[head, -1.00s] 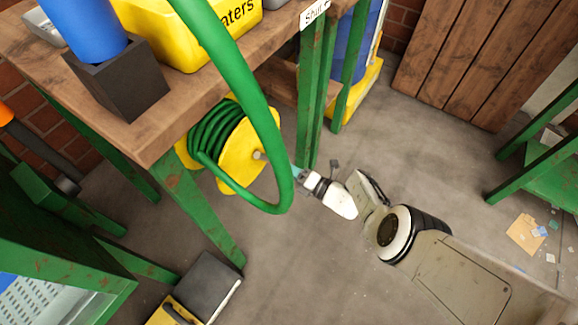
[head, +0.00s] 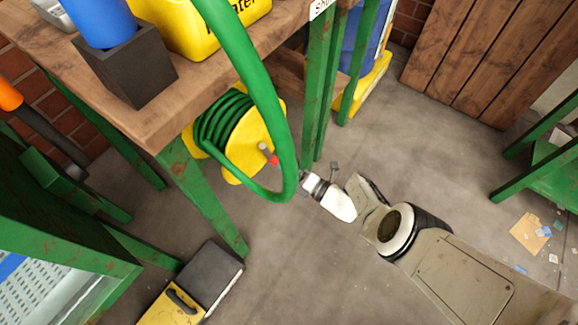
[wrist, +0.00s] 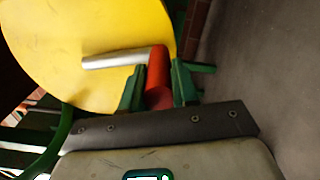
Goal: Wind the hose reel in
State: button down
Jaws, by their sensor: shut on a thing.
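The hose reel has a yellow disc (head: 245,150) with green hose (head: 222,122) wound on it, under the wooden bench. A loose loop of hose (head: 262,92) hangs in front of it. The reel's crank has a silver arm (wrist: 115,60) and a red handle (wrist: 158,65); a bit of the red handle also shows in the head view (head: 274,160). My gripper (wrist: 158,86) is shut on the red handle, with a green finger on each side. In the head view the hose loop hides my fingertips.
The wooden bench (head: 165,118) and its green legs (head: 318,95) stand close to my wrist. A black and yellow case (head: 210,270) lies on the floor at lower left. A wooden panel (head: 465,55) leans at the back. The floor between is mostly clear.

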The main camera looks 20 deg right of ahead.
jog(key=shift+s+a+f, duration=0.1)
jog(key=shift+s, duration=0.05)
jog(key=c, duration=0.8)
grip_release()
jog(key=shift+c, duration=0.2)
jog(key=p+v, duration=0.3)
jog(key=v, duration=0.7)
jog(key=shift+s+d+p, duration=0.25)
jog(key=shift+d+p, duration=0.05)
